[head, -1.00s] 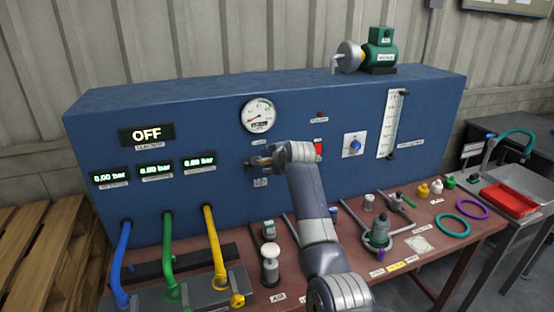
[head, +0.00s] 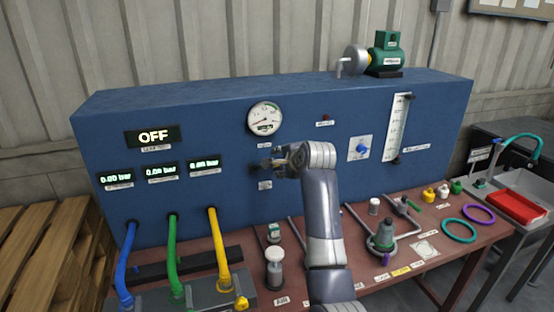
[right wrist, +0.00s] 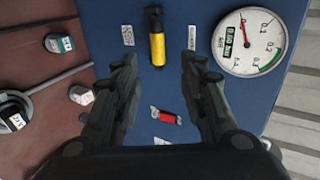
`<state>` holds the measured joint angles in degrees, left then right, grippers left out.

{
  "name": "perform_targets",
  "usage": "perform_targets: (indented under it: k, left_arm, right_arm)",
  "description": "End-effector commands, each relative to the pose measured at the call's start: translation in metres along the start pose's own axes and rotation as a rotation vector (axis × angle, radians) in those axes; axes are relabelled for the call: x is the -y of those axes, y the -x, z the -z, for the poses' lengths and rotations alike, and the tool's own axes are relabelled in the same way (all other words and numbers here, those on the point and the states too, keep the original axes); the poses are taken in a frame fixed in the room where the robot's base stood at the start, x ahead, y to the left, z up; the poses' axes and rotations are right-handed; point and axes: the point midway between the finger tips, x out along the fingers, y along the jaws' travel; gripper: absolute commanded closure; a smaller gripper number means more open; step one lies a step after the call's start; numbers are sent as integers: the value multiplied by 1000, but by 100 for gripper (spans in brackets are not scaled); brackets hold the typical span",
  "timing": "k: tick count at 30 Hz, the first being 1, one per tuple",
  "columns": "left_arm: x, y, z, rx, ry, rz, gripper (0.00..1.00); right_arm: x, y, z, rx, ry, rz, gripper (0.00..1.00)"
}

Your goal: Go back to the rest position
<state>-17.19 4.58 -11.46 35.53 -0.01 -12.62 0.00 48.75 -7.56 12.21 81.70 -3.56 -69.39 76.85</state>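My right gripper (head: 272,162) is in front of the blue panel (head: 232,190), below the round gauge (head: 264,118). In the right wrist view the gripper (right wrist: 160,58) is open, its fingers wide apart with nothing between them. A yellow and black handle (right wrist: 157,46) on the panel shows past the fingertips, with clear gaps on both sides. A red switch (right wrist: 167,119) shows between the fingers, further back. In the head view my right wrist hides this switch. My left gripper is not in view.
Blue (head: 124,262), green (head: 173,258) and yellow (head: 218,250) hoses stand at left. A pump (head: 384,52) sits on top. The display (head: 153,136) reads OFF.

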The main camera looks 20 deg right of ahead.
Motion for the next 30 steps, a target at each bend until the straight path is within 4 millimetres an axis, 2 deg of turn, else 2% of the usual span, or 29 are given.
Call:
perform_targets:
  k: [5,8,11,12,14,15,20,24,30]
  left_arm:
    - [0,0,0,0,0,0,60]
    - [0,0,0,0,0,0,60]
    - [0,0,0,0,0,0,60]
    - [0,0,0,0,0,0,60]
    - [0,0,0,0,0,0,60]
    - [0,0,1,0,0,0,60]
    - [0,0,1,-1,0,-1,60]
    - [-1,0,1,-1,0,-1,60]
    - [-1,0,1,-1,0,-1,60]
  right_arm:
    - [-8,-1,1,-3,14,-9,61]
    - [-36,-1,5,-13,74,-41,61]
    - [-86,2,11,-23,191,-97,61]
    - [-110,5,13,-24,252,-126,61]
    - [-145,13,15,-21,347,-167,61]
    - [-168,18,16,-15,412,-197,61]
    - [-256,51,14,31,668,-306,61]
    - [-326,90,6,107,892,-392,61]
    - [-410,161,-11,269,1194,-487,61]
